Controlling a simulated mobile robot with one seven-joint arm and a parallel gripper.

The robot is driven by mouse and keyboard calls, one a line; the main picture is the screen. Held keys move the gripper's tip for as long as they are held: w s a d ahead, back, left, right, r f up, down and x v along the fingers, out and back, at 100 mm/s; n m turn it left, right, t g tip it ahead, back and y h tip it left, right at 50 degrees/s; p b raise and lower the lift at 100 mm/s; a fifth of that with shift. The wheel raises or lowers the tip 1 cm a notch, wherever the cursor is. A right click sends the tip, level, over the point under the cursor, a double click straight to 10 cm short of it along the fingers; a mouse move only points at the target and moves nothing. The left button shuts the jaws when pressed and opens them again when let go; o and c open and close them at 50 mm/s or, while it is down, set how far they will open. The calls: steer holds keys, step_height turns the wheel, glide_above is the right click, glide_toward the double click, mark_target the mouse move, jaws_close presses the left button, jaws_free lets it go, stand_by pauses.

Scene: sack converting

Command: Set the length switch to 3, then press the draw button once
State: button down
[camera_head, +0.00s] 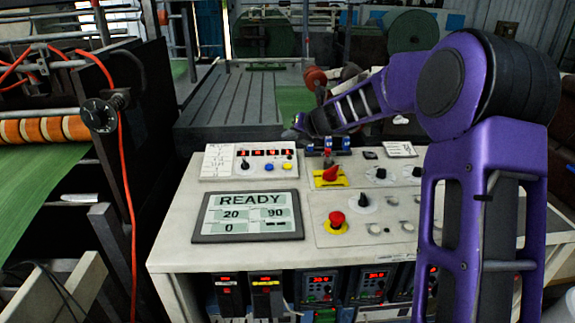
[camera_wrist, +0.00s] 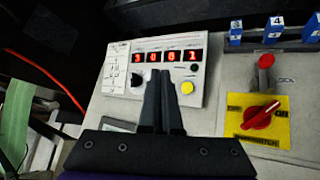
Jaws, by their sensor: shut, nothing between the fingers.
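A small white control panel (camera_head: 222,162) stands at the back left of the console. It carries a black rotary knob (camera_head: 244,164), red digits above it, a blue button (camera_head: 268,167) and a yellow button (camera_head: 288,167). In the wrist view the panel's digits (camera_wrist: 168,56) look like 3 0 0 1. The black knob (camera_wrist: 137,78) is left of my fingers and the yellow button (camera_wrist: 187,88) right of them. My fingers hide the blue button there. My gripper (camera_wrist: 161,73) is shut and empty, over the panel; contact cannot be told. The small labels are unreadable.
A screen (camera_head: 248,215) reads READY, 20, 90, 0. A red rotary switch on a yellow plate (camera_wrist: 262,116) is right of the panel, with blue numbered blocks (camera_wrist: 277,29) behind. A red emergency button (camera_head: 337,219) stands in front. Green sheet (camera_head: 40,190) runs at the left.

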mark_target(287, 166)
steer(key=shift+f, duration=0.15)
stand_by(0.3)
steer(key=f+b, duration=0.2)
steer(key=w+f+b, duration=0.1)
steer(key=f+b, duration=0.1)
steer(key=f, duration=0.1)
steer(key=f+b, duration=0.2)
steer(key=shift+w+f+b, duration=0.2)
steer(key=shift+w+b, duration=0.15)
steer(key=shift+w+f, duration=0.15)
steer(key=shift+f, duration=0.3)
steer(key=shift+f, duration=0.15)
stand_by(1.2)
steer(key=shift+w+f+b, duration=0.1)
steer(key=shift+f+b, duration=0.15)
steer(key=shift+b, duration=0.05)
